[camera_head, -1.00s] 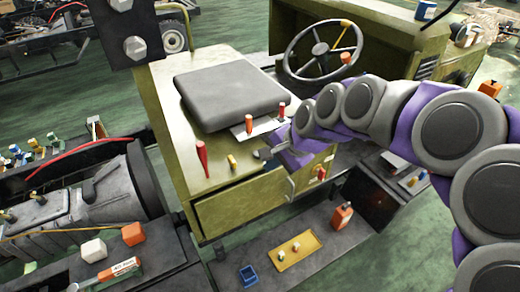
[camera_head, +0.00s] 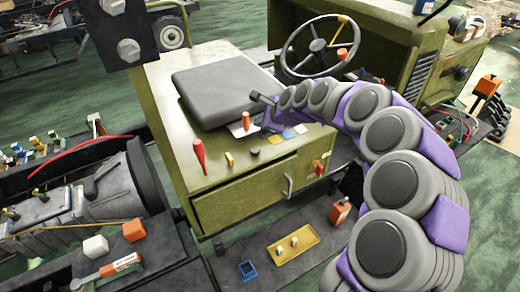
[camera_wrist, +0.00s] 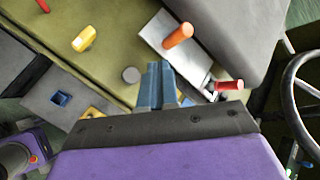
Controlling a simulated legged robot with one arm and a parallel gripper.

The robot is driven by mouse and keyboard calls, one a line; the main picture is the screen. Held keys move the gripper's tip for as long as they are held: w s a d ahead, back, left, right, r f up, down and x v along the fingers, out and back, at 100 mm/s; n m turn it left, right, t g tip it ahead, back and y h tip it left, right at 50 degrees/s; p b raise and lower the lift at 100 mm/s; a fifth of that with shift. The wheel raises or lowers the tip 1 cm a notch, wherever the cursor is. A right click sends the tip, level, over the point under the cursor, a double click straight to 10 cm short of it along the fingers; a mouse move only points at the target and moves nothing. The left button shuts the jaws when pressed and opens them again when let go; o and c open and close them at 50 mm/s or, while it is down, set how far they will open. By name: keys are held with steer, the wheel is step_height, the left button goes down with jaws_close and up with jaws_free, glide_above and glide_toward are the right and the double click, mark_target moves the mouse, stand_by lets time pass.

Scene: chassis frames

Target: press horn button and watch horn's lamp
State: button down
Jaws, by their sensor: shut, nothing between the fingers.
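A small dark round button (camera_head: 254,152) sits on top of the olive seat box, right of a yellow handle (camera_head: 229,158); I cannot tell for sure that it is the horn button. In the wrist view it is a grey disc (camera_wrist: 131,75) just left of my fingertips. My gripper (camera_head: 257,96) is above the box beside the grey seat; its blue-grey fingers (camera_wrist: 155,66) are shut and empty, apart from the disc in the picture. I cannot single out a horn lamp; blue, yellow and pale patches (camera_head: 288,134) lie along the box's right edge.
A red lever (camera_head: 198,155) and an orange-red lever (camera_head: 246,121) on a metal plate stand near the seat (camera_head: 228,95). The steering wheel (camera_head: 318,47) is behind. A yellow tray (camera_head: 293,243) and blue cup (camera_head: 247,270) lie on the lower deck.

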steer(key=a+f+b, duration=0.2)
steer(key=a+f, duration=0.1)
steer(key=a, duration=0.1)
steer(key=b, duration=0.4)
glide_above(257, 151)
steer(key=d, duration=0.1)
step_height(257, 151, down, 5)
steer(key=shift+d+r, duration=0.15)
steer(key=shift+a+f, duration=0.2)
steer(key=shift+f, duration=0.1)
steer(key=shift+a+f, duration=0.2)
steer(key=shift+a, duration=0.4)
steer(key=shift+a+f, duration=0.15)
steer(key=shift+a, duration=0.45)
steer(key=shift+d+r, duration=0.15)
steer(key=shift+d, duration=1.05)
steer(key=shift+a, duration=1.05)
steer(key=shift+d, duration=0.9)
steer(key=shift+a, duration=0.8)
steer(key=shift+d+f+p, duration=0.25)
steer(key=shift+d+p, duration=0.25)
steer(key=shift+d, duration=0.45)
steer(key=shift+a+f, duration=0.15)
steer(key=shift+a, duration=0.25)
steer(key=shift+d+f, duration=0.15)
steer(key=shift+d, duration=0.15)
